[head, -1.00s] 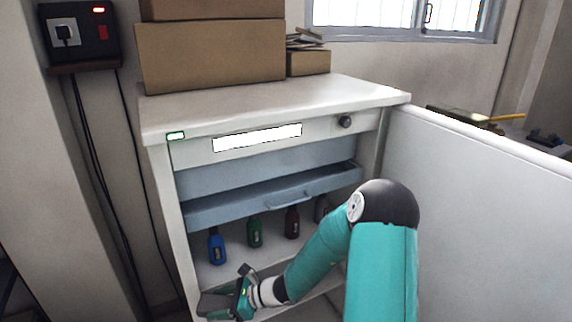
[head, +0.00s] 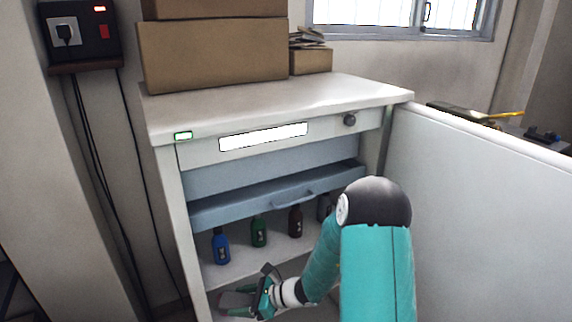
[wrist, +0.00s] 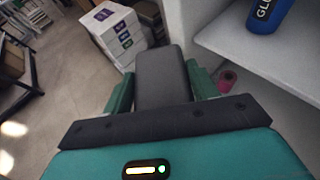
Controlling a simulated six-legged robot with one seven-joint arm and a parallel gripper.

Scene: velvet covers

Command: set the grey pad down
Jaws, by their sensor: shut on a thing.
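The grey pad (wrist: 162,78) is a dark, flat slab between the two green fingers of my gripper (wrist: 161,92) in the wrist view. My gripper is shut on it, and the pad sticks out past the fingers. In the head view my gripper (head: 252,300) is low at the front of the open cabinet, below the shelf with the bottles. I cannot tell whether the pad touches any surface.
The white cabinet (head: 166,190) has a blue-grey drawer (head: 270,200) above several bottles, including a blue bottle (head: 220,247). Its door (head: 480,220) stands open at right. The wrist view shows stacked white boxes (wrist: 115,30) on the floor and a pink roll-like thing (wrist: 227,80) low in the cabinet.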

